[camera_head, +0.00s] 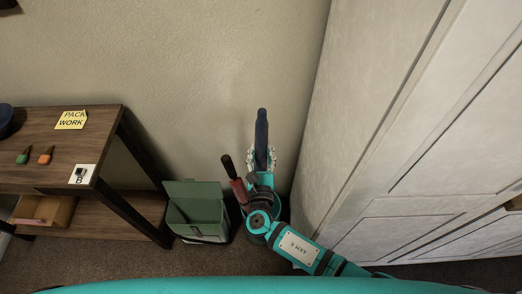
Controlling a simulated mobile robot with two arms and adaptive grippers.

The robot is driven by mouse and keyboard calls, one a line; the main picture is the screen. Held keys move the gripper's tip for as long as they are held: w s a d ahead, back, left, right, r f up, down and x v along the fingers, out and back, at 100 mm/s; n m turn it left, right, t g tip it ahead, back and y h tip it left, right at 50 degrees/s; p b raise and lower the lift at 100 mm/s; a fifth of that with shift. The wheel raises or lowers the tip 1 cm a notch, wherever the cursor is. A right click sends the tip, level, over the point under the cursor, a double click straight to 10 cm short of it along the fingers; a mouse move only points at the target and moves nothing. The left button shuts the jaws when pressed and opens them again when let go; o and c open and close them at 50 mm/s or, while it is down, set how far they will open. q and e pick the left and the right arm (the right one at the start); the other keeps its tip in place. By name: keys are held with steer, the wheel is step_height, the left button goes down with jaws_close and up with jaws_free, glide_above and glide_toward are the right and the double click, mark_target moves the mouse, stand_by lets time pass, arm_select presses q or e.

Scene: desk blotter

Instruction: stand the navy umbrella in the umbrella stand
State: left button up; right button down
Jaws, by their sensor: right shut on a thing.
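The navy umbrella (261,130) shows as a dark blue length in front of the wall. My right gripper (262,160) is shut on it, with its fingers on both sides. The umbrella stand (284,212) seems to be the round teal container below, mostly hidden behind my right arm. The navy umbrella's lower part is hidden by my gripper and wrist, so I cannot tell whether it is inside the stand. A red umbrella (238,188) with a dark handle leans at the stand's left side. My left gripper is not in view.
A green open bin (197,212) stands just left of the stand. A wooden shelf table (100,125) with small bottles, a yellow sign (71,120) and a blue bowl is at the left. A pale cabinet (390,130) closes off the right. The wall is close behind.

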mark_target(261, 166)
steer(key=shift+f+b, duration=3.25)
steer(key=shift+f, duration=0.45)
steer(key=c, duration=1)
jaws_free()
steer(key=shift+o, duration=0.4)
steer(key=shift+f, duration=0.1)
steer(key=s, duration=1.2)
steer(key=shift+s, duration=0.1)
